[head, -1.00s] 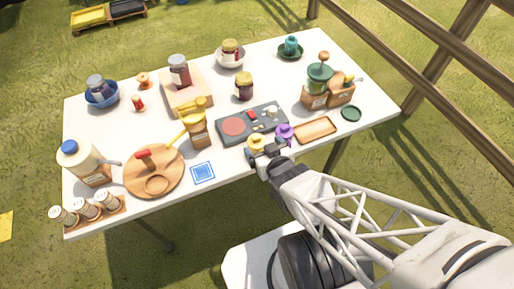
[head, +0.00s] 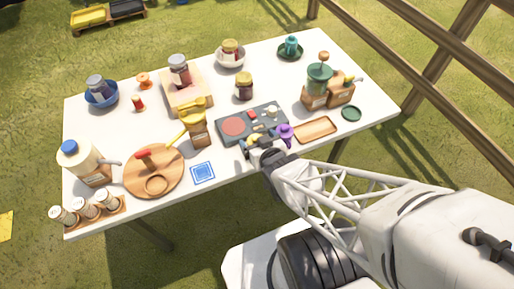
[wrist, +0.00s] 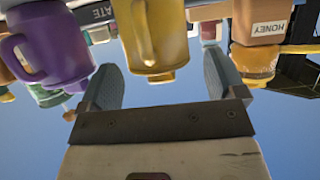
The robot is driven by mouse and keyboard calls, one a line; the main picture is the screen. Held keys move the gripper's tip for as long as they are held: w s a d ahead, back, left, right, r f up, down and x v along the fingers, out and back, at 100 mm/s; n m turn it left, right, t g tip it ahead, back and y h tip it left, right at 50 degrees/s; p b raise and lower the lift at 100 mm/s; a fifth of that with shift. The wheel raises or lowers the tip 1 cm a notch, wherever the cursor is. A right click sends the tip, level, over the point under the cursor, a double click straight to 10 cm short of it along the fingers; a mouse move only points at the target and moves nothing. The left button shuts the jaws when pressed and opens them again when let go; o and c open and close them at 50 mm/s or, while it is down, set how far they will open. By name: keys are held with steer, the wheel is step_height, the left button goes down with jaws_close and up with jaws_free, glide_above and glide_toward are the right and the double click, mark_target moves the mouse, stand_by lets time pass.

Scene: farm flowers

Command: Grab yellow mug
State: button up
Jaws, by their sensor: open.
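The yellow mug (head: 252,138) stands at the front edge of the white table and is partly hidden by my gripper (head: 258,147) in the head view. In the wrist view, which looks upside down, the yellow mug (wrist: 170,45) is centred ahead with its handle toward me, slightly left of its middle. My gripper (wrist: 164,78) is open, with one finger to each side of the mug. Gaps show between both fingers and the mug in that view.
A purple mug (head: 285,134) stands close to the right of the yellow one; it also shows at the left of the wrist view (wrist: 55,45). A dark grey stove-like board (head: 232,127) lies just behind. A wooden tray (head: 316,130) and a blue coaster (head: 203,172) lie to either side.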

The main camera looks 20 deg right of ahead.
steer(key=shift+w+f, duration=0.2)
steer(key=shift+w, duration=0.2)
steer(key=shift+c, duration=0.5)
steer(key=c, duration=1)
